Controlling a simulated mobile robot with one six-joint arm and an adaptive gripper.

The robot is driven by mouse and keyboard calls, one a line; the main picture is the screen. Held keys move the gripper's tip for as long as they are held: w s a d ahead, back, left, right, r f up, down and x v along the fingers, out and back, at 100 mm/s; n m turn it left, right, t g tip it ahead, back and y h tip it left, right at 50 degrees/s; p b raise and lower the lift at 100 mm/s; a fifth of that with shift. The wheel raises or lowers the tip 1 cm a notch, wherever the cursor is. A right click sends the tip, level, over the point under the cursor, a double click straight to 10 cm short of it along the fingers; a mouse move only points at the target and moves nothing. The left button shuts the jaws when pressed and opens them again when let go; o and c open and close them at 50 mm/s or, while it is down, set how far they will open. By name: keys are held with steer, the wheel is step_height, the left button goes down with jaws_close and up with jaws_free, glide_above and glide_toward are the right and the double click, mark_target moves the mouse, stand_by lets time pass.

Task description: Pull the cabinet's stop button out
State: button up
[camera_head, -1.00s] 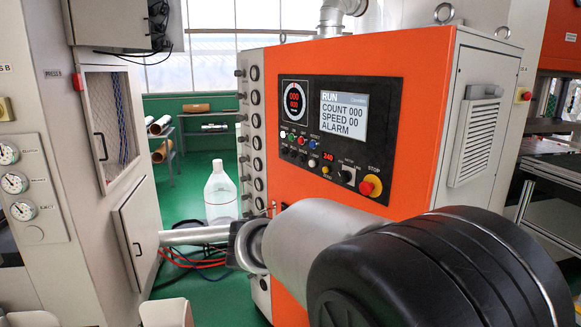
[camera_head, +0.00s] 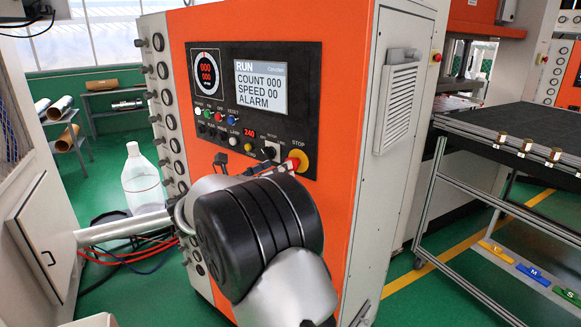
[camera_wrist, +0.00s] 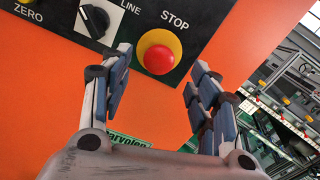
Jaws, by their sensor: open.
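The cabinet (camera_head: 335,215) is orange at the front with a black control panel (camera_head: 215,125). Its stop button is a red mushroom head on a yellow base at the panel's lower right (camera_head: 301,160), partly hidden by my arm in the head view. In the wrist view the red stop button (camera_wrist: 158,60) sits under the word STOP, above the gap between my fingers. My gripper (camera_wrist: 160,68) is open and empty, with a finger on either side below the button. Whether a finger touches the panel I cannot tell.
A black selector knob (camera_wrist: 97,18) sits left of the button. A bottle (camera_head: 140,180) stands left of the cabinet. A dark-topped cart (camera_head: 510,135) with small brass parts stands at the right. Green floor is free between cabinet and cart.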

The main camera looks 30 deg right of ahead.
steer(key=x, duration=0.6)
steer(key=shift+w+d+b, duration=0.2)
steer(key=shift+d+b, duration=0.15)
steer(key=shift+d, duration=0.05)
steer(key=shift+c, duration=0.5)
jaws_close()
